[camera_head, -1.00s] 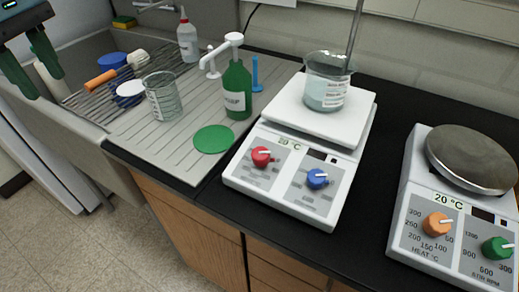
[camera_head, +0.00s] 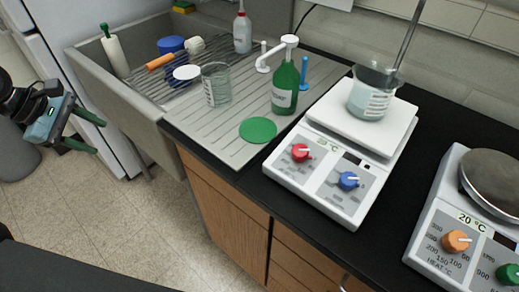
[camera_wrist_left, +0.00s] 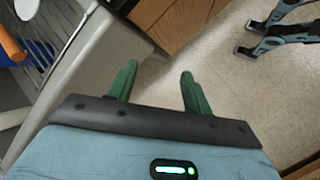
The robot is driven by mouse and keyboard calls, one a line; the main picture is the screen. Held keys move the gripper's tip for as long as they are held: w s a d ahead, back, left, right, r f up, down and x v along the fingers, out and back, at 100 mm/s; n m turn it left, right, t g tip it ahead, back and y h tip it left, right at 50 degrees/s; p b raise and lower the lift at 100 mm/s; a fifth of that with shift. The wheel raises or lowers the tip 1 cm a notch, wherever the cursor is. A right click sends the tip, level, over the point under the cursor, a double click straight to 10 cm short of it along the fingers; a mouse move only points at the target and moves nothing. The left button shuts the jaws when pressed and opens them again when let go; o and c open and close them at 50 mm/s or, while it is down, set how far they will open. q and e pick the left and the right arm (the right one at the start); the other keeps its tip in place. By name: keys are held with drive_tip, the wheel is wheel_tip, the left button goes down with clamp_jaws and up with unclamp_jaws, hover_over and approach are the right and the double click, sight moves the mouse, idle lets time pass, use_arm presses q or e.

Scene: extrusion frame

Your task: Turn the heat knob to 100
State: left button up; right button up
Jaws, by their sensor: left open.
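The right hot plate (camera_head: 440,235) has an orange knob (camera_head: 456,241) above the label HEAT °C, with printed numbers around it. Its pointer is too small to read surely. A green knob (camera_head: 508,274) is partly cut off at the frame edge. The display (camera_head: 466,218) reads 20 °C. The middle hot plate (camera_head: 330,175) has a red knob (camera_head: 300,152) and a blue knob (camera_head: 348,180). My left gripper (camera_head: 100,138) is open and empty, above the floor left of the sink, far from both plates. It also shows open in the left wrist view (camera_wrist_left: 160,70).
A beaker (camera_head: 372,92) with a rod stands on the middle plate. A green bottle (camera_head: 285,88), an empty beaker (camera_head: 216,84) and a green disc (camera_head: 258,130) are on the draining board. Floor (camera_head: 120,205) is clear before the wooden cabinet (camera_head: 225,205).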

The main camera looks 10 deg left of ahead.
use_arm(q)
drive_tip(key=s+d+f+t+h+p, duration=0.1)
drive_tip(key=s+d+f+h, duration=0.1)
drive_tip(key=d+f, duration=0.3)
drive_tip(key=n+t+h+p, duration=0.4)
drive_tip(key=n+t+h, duration=0.2)
drive_tip(key=n+t, duration=0.1)
approach(294, 157)
drive_tip(key=shift+w+d, duration=0.2)
drive_tip(key=shift+d, duration=0.3)
drive_tip(key=shift+w+d, duration=0.2)
drive_tip(key=shift+d, duration=0.25)
drive_tip(key=shift+w+a+f+n+t+y, duration=0.1)
drive_tip(key=shift+w+f+n+t+y, duration=0.15)
drive_tip(key=shift+n+t, duration=0.3)
drive_tip(key=x, duration=0.6)
drive_tip(key=shift+r+p, duration=0.2)
drive_tip(key=shift+p, duration=0.2)
drive_tip(key=shift+x, duration=0.85)
drive_tip(key=shift+f, duration=0.15)
use_arm(e)
drive_tip(key=w+d+r+t, duration=0.1)
drive_tip(key=w+r+t, duration=0.1)
drive_tip(key=w+r, duration=0.4)
wheel_tip(294, 157, up, 2)
drive_tip(key=shift+r, duration=0.15)
